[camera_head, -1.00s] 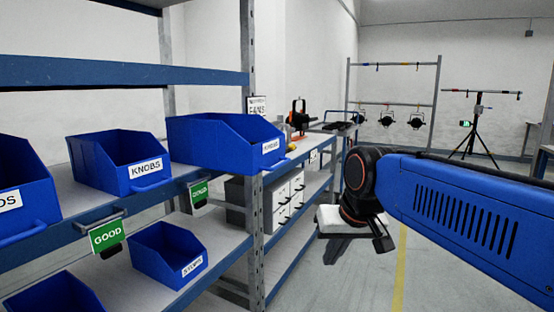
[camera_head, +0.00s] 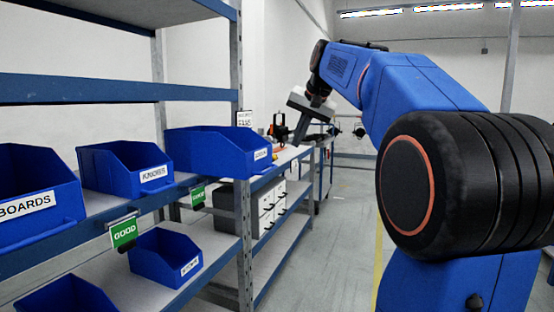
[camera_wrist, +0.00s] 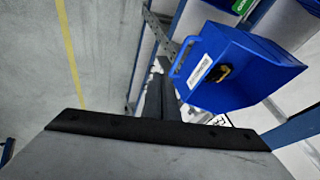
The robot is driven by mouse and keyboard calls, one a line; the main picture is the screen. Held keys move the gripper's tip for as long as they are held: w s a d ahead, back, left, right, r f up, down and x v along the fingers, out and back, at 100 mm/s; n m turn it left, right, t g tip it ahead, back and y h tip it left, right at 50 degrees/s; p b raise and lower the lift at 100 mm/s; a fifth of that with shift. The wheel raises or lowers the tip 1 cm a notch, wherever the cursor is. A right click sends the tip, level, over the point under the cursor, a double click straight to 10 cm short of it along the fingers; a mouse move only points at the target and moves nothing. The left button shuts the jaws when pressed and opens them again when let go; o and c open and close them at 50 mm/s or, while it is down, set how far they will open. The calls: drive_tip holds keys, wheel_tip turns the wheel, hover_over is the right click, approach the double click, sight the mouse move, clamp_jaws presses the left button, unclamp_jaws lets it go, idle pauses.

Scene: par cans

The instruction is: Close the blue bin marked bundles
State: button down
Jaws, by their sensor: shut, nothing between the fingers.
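A blue open-top bin (camera_head: 205,152) stands at the right end of the upper shelf, by the upright post. Its front sticks out past the shelf edge. Its white label is too small to read for certain, so I cannot confirm that it says bundles. In the wrist view, a blue bin (camera_wrist: 240,88) with a white label and handle bar hangs out at the upper right, with a small dark and tan item at it. My gripper (camera_head: 299,134) is raised right of the bin, apart from it. In the wrist view, its dark fingers (camera_wrist: 162,68) are shut and empty, left of the bin.
Other blue bins, one marked BOARDS (camera_head: 40,212) and another (camera_head: 125,170), share the upper shelf (camera_head: 160,196). A lower bin (camera_head: 165,258) sits beneath. A green GOOD sign (camera_head: 123,232) hangs from the edge. The upright post (camera_head: 241,210) is close. Floor to the right is open.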

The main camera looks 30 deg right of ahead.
drive_tip(key=w+a+f, duration=0.2)
drive_tip(key=w+f, duration=0.6)
drive_tip(key=f, duration=0.1)
drive_tip(key=shift+w+a, duration=0.2)
drive_tip(key=shift+w, duration=0.05)
drive_tip(key=shift+w+a, duration=0.1)
drive_tip(key=w+a, duration=0.4)
drive_tip(key=w, duration=0.1)
drive_tip(key=w+a, duration=0.3)
drive_tip(key=w, duration=0.2)
drive_tip(key=w+a, duration=0.4)
drive_tip(key=shift+w+a, duration=0.3)
drive_tip(key=shift+w, duration=0.1)
drive_tip(key=shift+f, duration=0.1)
